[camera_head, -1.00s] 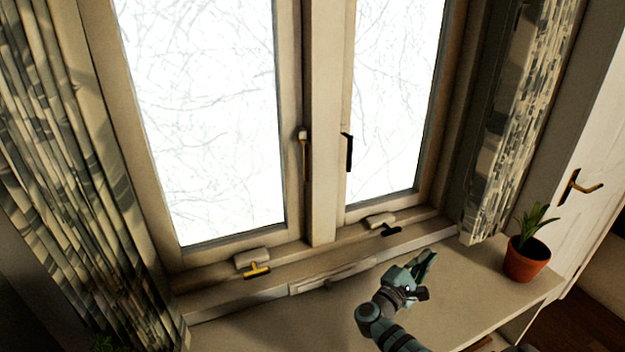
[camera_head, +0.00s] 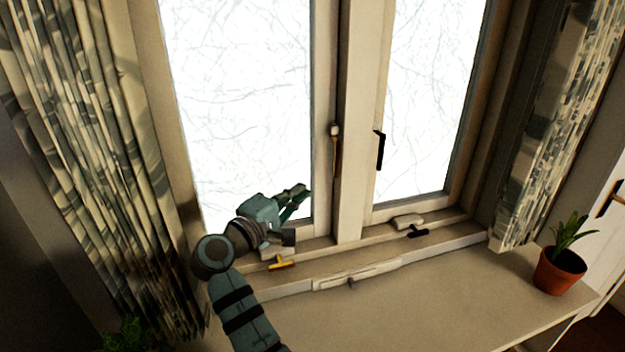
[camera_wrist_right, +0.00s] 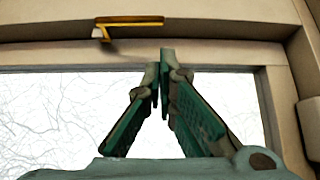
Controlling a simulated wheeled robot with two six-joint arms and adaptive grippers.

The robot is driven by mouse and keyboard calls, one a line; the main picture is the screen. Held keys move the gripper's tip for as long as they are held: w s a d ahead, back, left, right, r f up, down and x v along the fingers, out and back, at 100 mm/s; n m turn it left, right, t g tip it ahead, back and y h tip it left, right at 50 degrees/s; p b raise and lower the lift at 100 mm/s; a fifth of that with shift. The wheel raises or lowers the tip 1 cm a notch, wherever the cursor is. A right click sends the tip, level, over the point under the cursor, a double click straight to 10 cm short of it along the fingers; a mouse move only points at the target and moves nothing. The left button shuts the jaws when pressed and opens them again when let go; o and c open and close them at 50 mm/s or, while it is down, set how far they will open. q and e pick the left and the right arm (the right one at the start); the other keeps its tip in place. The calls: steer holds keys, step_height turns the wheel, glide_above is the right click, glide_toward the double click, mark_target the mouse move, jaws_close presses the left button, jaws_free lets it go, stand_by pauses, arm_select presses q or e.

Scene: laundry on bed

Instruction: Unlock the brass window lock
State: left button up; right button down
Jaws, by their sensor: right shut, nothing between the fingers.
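The brass lock (camera_head: 281,262) is a small T-shaped piece on the lower frame of the left window. It also shows at the top of the right wrist view (camera_wrist_right: 129,20). My right gripper (camera_head: 303,191) is shut and empty in front of the lower left pane, above the brass lock and apart from it. In the wrist view its fingertips (camera_wrist_right: 162,70) meet, with the lock beyond them to the upper left. The pale block behind the lock is mostly hidden by my gripper in the head view. My left gripper is not in view.
A black lock (camera_head: 418,231) sits below the right window. A brass handle (camera_head: 336,150) and a black handle (camera_head: 380,150) hang on the middle frames. Curtains (camera_head: 80,150) flank the window. A potted plant (camera_head: 560,270) stands at the sill's right end. The sill (camera_head: 430,300) is otherwise clear.

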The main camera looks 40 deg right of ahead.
steer(key=p+x, duration=0.1)
steer(key=x, duration=0.8)
steer(key=shift+d, duration=0.2)
steer(key=shift+w+p, duration=0.1)
steer(key=shift+p, duration=0.2)
